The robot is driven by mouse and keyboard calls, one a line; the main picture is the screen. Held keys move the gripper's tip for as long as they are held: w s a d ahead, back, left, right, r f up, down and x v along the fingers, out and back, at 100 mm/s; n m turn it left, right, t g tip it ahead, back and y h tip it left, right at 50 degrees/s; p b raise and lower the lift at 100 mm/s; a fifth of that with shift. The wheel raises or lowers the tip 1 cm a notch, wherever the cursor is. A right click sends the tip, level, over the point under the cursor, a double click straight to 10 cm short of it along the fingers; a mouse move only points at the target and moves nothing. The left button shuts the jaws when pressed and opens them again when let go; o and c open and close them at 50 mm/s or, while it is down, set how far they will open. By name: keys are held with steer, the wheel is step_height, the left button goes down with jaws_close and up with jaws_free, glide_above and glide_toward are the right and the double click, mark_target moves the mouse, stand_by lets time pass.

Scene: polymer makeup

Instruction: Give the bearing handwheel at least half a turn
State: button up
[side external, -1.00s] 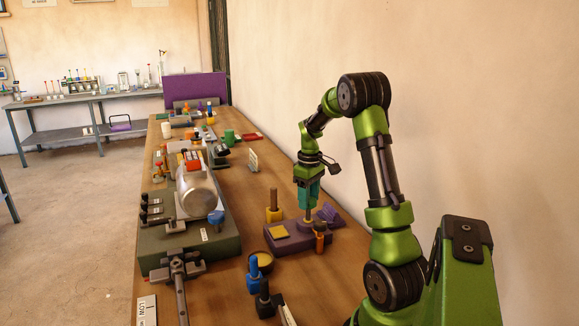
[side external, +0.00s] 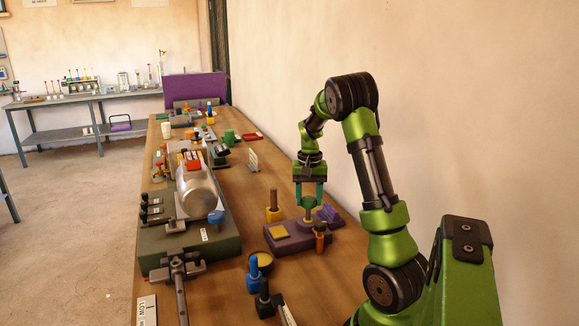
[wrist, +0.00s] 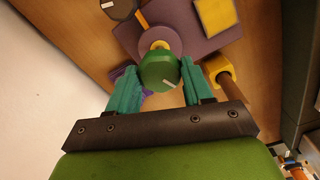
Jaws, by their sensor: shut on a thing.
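A round green handwheel (wrist: 160,72) with a white mark on its top stands on a yellow collar (wrist: 160,45) on a purple base (wrist: 190,38) in the wrist view. The purple base (side external: 293,241) lies on the bench in the side view. I take this knob for the bearing handwheel, though no label shows. My gripper (side external: 309,203) points straight down over the base. Its teal fingers stand on opposite sides of the handwheel, shut on it. The side view shows little of the wheel between the fingers.
Close by stand a yellow post (side external: 273,207), an orange-and-brown post (side external: 320,237) and purple pieces (side external: 328,214). Blue and black posts (side external: 254,274) stand nearer the camera. A green machine (side external: 195,240) with a silver drum fills the left; bare wood lies between.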

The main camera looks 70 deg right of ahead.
mark_target(309, 198)
steer(key=m, duration=0.4)
steer(key=shift+r+m, duration=0.1)
steer(key=shift+m, duration=1.7)
steer(key=o, duration=1)
steer(key=shift+o, duration=0.2)
step_height(309, 198, up, 17)
steer(key=shift+d, duration=0.1)
